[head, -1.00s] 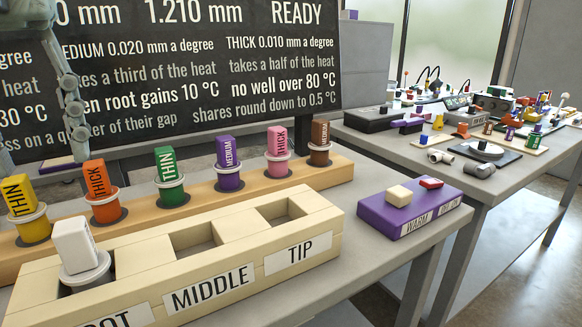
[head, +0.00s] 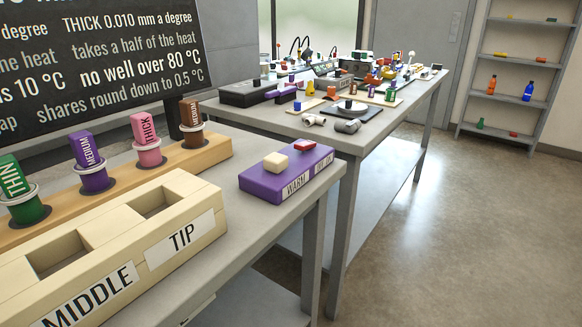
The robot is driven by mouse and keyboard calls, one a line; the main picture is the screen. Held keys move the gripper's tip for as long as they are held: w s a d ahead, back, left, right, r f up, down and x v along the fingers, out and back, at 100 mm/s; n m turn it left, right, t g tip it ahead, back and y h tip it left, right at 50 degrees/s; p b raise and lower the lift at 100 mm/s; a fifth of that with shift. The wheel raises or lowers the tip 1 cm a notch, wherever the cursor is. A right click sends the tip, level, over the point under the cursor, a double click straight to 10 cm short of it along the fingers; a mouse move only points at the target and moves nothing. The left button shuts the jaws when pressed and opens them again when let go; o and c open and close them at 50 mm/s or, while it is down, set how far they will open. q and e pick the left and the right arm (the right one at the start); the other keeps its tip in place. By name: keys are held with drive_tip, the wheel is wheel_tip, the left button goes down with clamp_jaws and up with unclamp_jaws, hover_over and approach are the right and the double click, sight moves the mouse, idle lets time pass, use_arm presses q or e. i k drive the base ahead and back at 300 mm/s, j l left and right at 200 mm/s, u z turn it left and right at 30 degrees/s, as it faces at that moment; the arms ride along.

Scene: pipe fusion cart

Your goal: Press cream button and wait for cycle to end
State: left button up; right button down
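The cream button (head: 275,162) stands on top of the purple box (head: 262,185), on its left half above a label reading WARM. A red button (head: 305,144) stands on the right half. The cream holder (head: 190,205) is left of the box, with open wells over the MIDDLE and TIP labels; both look empty. Its left end is out of the picture. Neither of my grippers shows in the head view now.
A wooden rack (head: 215,152) behind holds labelled plugs, including a green THIN (head: 14,180) and a purple MEDIUM (head: 88,150). A dark text board (head: 100,60) stands behind. A second table (head: 390,115) carries many small parts. Shelves (head: 515,70) and open floor lie right.

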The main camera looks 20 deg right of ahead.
sight(275, 162)
drive_tip(key=k+l, duration=1.2)
drive_tip(key=k, duration=0.1)
